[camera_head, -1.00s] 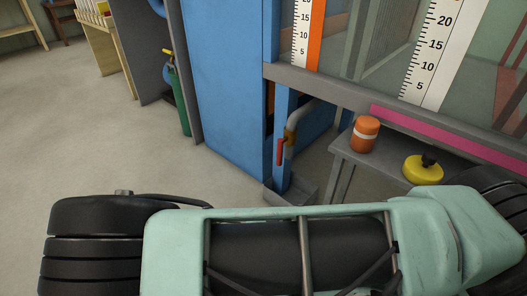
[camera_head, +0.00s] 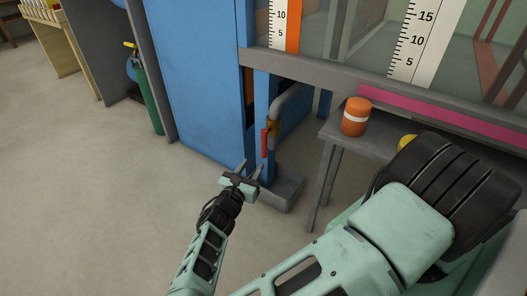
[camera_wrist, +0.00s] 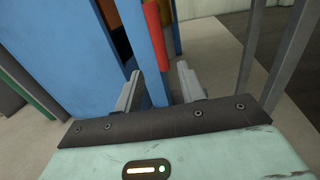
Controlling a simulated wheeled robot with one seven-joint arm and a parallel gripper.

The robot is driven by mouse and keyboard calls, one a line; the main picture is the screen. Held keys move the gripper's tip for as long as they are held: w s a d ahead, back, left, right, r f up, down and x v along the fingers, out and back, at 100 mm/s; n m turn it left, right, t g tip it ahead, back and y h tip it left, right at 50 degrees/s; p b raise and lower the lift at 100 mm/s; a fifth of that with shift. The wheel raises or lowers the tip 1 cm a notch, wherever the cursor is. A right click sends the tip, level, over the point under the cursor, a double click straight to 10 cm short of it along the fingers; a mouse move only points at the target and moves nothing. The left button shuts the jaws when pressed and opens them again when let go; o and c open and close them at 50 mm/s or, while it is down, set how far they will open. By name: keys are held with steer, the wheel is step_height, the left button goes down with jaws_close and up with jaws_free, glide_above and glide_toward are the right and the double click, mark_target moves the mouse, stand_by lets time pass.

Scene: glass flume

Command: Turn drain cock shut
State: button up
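The drain cock has a red lever (camera_head: 264,142) that hangs straight down from a brass-coloured body (camera_head: 273,126) on a grey bent pipe (camera_head: 291,100), beside a blue post. My gripper (camera_head: 250,169) is open and empty, in front of and a little below the red lever. In the wrist view my gripper (camera_wrist: 158,82) has its two fingers apart, with the blue post showing between them. The red lever (camera_wrist: 157,48) shows beyond the fingertips, near the gap, and I see no contact. The brass body is only partly in the wrist view, at its top edge.
A grey trough (camera_head: 281,190) sits on the floor under the cock. A tall blue cabinet (camera_head: 195,75) stands to the left. A grey table (camera_head: 325,129) with an orange jar (camera_head: 356,116) and a yellow object (camera_head: 407,143) is to the right.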

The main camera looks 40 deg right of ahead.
mark_target(263, 151)
steer(key=b+x, duration=0.3)
steer(key=x, duration=0.6)
steer(key=shift+w+d+f, duration=0.1)
steer(key=shift+d+f, duration=0.05)
steer(key=shift+w+d, duration=0.3)
steer(key=shift+d, duration=0.2)
jaws_close()
